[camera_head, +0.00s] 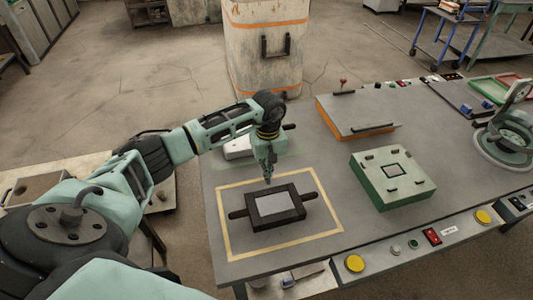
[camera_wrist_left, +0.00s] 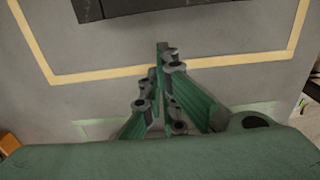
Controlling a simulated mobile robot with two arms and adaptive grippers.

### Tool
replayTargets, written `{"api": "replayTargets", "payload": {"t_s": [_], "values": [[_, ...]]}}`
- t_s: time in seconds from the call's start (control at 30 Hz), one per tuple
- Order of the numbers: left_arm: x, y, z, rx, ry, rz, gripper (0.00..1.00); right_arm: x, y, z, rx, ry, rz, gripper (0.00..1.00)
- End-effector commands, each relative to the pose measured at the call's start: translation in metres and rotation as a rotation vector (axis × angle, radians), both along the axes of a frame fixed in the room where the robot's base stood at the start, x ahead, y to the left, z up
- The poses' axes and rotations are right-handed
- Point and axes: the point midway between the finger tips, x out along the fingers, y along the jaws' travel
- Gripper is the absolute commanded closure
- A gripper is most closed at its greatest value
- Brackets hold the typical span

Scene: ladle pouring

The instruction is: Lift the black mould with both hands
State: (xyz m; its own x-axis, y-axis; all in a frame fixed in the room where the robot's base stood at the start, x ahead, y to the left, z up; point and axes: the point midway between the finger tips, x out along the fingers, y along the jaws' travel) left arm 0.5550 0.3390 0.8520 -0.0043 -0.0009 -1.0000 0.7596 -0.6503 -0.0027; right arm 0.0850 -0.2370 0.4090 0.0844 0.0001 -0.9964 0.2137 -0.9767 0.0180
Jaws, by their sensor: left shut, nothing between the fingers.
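The black mould (camera_head: 289,216) lies flat on the grey table inside a tan taped rectangle. It is a square black frame with a light grey panel in the middle and a dark handle rod on its left and right sides. My left gripper (camera_head: 268,180) is above the table, just behind the mould's far edge, fingers pointing down. It is shut and empty. In the left wrist view the gripper (camera_wrist_left: 164,46) shows closed fingertips, apart from the mould (camera_wrist_left: 110,8), whose edge shows at the top. My right gripper is not in view.
A green box with a pale top (camera_head: 410,188) stands right of the mould. A grey plate on an orange base (camera_head: 358,127) lies behind it. A round grey-green device (camera_head: 508,140) is at the far right. Yellow buttons (camera_head: 355,263) line the table's front edge.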

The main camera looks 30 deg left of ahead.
Motion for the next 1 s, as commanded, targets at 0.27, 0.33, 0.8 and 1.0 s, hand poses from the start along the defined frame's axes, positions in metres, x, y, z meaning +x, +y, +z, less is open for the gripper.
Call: {"api": "replayTargets", "payload": {"t_s": [0.27,0.33,0.8,1.0], "values": [[-0.016,-0.019,0.004,0.0,-0.003,0.001,1.0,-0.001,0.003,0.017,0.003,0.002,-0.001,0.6],[-0.016,-0.019,0.003,0.0,-0.003,0.001,1.0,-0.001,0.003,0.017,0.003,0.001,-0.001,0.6],[-0.028,-0.034,0.003,0.002,-0.004,-0.004,1.0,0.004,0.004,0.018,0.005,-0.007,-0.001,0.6],[-0.061,-0.072,0.002,-0.002,-0.001,-0.008,1.0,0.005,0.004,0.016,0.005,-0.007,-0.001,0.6]]}}
